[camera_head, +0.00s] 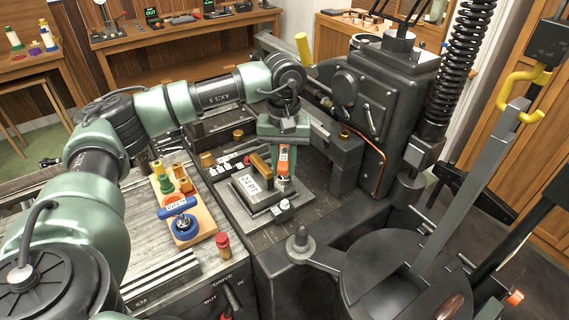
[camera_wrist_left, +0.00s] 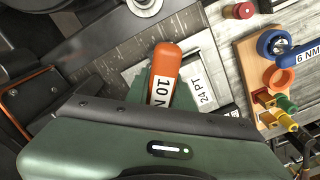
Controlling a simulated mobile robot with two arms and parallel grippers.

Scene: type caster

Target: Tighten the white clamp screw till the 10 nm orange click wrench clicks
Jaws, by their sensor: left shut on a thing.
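The orange click wrench (camera_head: 284,163), marked 10 N in the left wrist view (camera_wrist_left: 163,72), is upright in my left gripper (camera_head: 284,146). The gripper is shut on it, and its jaws hide part of the wrench. The white clamp screw (camera_head: 284,205) stands at the front edge of the machine bed, just below the wrench's lower end in the head view. My right gripper is not in view.
A metal block labelled 24 PT (camera_head: 249,185) lies beside the wrench. A wooden rack (camera_head: 205,221) holds a blue 6 NM wrench (camera_head: 177,207) and other coloured pieces. A red-capped piece (camera_head: 223,243) stands near it. The dark machine column (camera_head: 385,110) rises close on the right.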

